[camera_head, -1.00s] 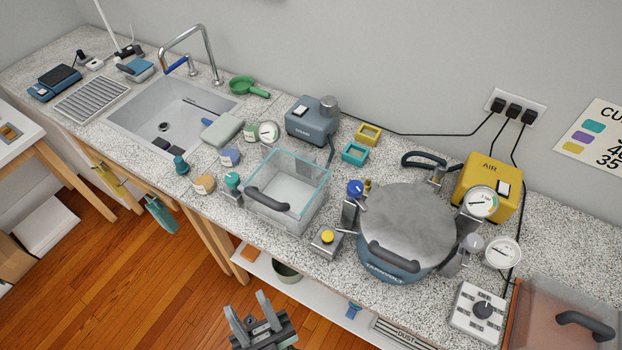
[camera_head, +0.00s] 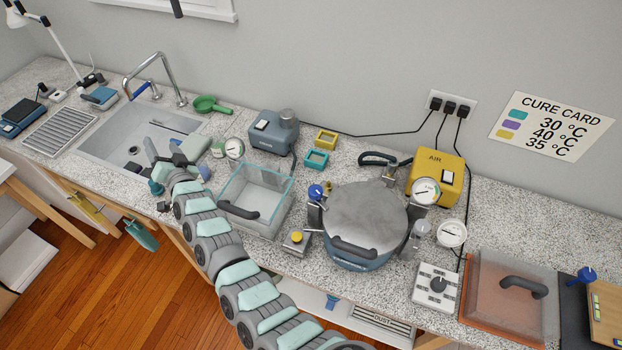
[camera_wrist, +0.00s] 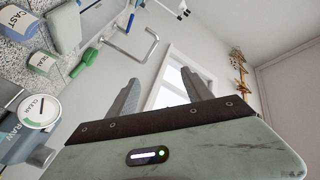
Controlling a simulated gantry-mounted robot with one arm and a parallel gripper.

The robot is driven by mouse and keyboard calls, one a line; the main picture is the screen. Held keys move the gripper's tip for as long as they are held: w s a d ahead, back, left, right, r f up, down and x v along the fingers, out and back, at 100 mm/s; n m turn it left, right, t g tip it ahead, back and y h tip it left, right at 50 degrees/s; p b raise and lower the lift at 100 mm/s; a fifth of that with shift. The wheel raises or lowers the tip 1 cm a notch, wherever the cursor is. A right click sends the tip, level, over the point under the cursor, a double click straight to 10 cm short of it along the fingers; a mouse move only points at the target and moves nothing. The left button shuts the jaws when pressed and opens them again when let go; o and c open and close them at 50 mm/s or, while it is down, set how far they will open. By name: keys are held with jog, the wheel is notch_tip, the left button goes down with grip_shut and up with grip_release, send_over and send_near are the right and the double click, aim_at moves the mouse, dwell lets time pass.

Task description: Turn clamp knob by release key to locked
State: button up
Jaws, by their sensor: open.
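The grey-lidded pressure pot (camera_head: 366,212) stands on the counter right of centre in the head view. A clamp with a blue knob (camera_head: 316,191) is at its left side. A clamp with a grey knob (camera_head: 422,227) is at its right side. A small box with a yellow button (camera_head: 296,237) sits in front of the pot's left side. I cannot tell which of these parts is the release key. My gripper (camera_head: 160,147) is open and empty by the sink's front right, well left of the pot. The wrist view shows its two fingers (camera_wrist: 159,76) apart, with nothing between them.
A clear open tank (camera_head: 254,196) stands between my gripper and the pot. The yellow air pump (camera_head: 436,177), a dial gauge (camera_head: 452,233) and a control box (camera_head: 434,289) crowd the pot's right side.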

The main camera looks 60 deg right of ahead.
jog(key=d+r+g+y+p, duration=0.2)
jog(key=d+r+y, duration=0.1)
jog(key=d+r, duration=0.15)
jog(key=g+y+p, duration=0.6)
jog(key=g, duration=0.8)
send_over(315, 189)
notch_tip(315, 189, down, 3)
notch_tip(315, 189, down, 9)
jog(key=shift+a+r+p, duration=0.1)
jog(key=shift+p, duration=0.25)
jog(key=shift+s+f, duration=0.1)
jog(key=shift+f, duration=0.75)
grip_shut()
